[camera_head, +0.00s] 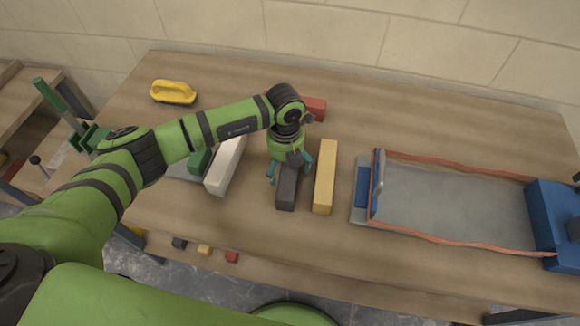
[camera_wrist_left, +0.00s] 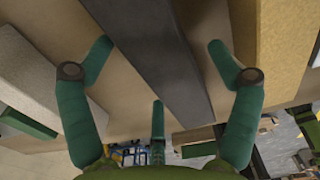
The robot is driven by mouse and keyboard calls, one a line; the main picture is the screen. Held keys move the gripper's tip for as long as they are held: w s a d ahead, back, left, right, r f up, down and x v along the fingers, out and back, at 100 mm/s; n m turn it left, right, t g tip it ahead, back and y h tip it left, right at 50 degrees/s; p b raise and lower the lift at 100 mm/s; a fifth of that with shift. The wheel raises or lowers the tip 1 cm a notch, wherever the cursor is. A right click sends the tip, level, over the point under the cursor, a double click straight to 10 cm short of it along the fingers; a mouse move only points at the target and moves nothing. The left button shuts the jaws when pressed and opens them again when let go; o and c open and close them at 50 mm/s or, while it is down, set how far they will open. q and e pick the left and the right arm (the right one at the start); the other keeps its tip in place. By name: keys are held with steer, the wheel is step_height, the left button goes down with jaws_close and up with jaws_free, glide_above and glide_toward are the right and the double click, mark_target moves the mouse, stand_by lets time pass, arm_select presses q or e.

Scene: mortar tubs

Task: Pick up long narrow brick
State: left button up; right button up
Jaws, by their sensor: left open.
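A long narrow dark grey brick (camera_head: 287,190) lies on the wooden table, with part of it hidden under my left gripper (camera_head: 289,172). My left gripper points down over it and is open. In the left wrist view the dark brick (camera_wrist_left: 165,60) runs between the spread fingers of the gripper (camera_wrist_left: 160,50), with no finger seen closed on it. A long narrow yellow brick (camera_head: 325,177) lies just right of it, and a long white brick (camera_head: 226,165) lies to the left. The task's words do not tell which colour is meant. My right gripper is not in view.
A red brick (camera_head: 315,109) lies behind my left wrist. A yellow-handled float (camera_head: 173,92) sits at the back left. A grey tray with orange edging (camera_head: 455,155) and blue parts fills the right. The table (camera_head: 240,235) is clear in front of the bricks.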

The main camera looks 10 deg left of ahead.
arm_select(q)
steer(key=shift+s+f, duration=0.1)
steer(key=shift+f, duration=0.25)
steer(key=c, duration=1.8)
steer(key=shift+r, duration=0.1)
steer(key=shift+r, duration=0.1)
